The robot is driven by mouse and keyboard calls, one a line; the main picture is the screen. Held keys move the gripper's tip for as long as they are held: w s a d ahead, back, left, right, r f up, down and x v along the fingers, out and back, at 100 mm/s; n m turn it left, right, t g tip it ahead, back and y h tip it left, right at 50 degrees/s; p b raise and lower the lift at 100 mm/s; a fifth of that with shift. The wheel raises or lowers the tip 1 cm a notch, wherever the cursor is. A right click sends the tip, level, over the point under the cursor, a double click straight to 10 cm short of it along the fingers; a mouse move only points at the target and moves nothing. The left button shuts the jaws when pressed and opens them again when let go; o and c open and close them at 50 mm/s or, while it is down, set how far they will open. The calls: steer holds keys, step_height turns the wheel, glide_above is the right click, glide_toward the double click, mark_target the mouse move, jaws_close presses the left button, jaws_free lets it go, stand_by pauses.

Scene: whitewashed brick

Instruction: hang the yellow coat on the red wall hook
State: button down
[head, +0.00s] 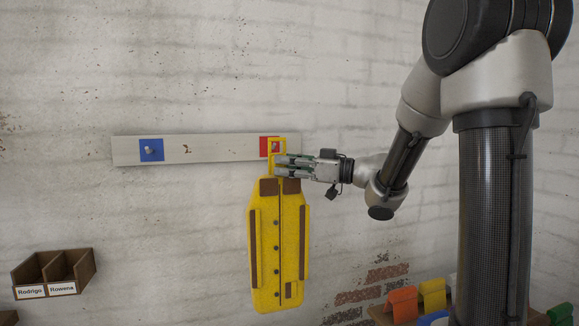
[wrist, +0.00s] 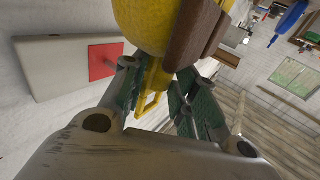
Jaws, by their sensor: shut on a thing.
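The yellow coat (head: 265,235) with brown trim hangs upright in front of the brick wall. My gripper (head: 280,165) reaches in from the right and is shut on the coat just below its square yellow loop. In the wrist view the coat (wrist: 142,20) and part of the loop (wrist: 150,104) show between the fingers (wrist: 160,90). The red wall hook (head: 264,148) is at the right end of a pale board, and the loop overlaps it in the head view. Its red plate (wrist: 104,61) also shows in the wrist view. I cannot tell whether the loop is around the peg.
A blue hook (head: 151,149) is at the left of the pale board (head: 210,148). A wooden two-compartment box (head: 80,270) labelled Rodrigo and Rowena is at lower left. Orange (head: 402,303) and yellow (head: 433,294) items stand at lower right. The wall between is clear.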

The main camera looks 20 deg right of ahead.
steer(key=shift+w+f, duration=0.2)
steer(key=shift+w, duration=0.9)
steer(key=shift+w+f, duration=0.2)
steer(key=shift+w, duration=0.9)
steer(key=shift+w+f, duration=0.2)
steer(key=shift+w, duration=0.9)
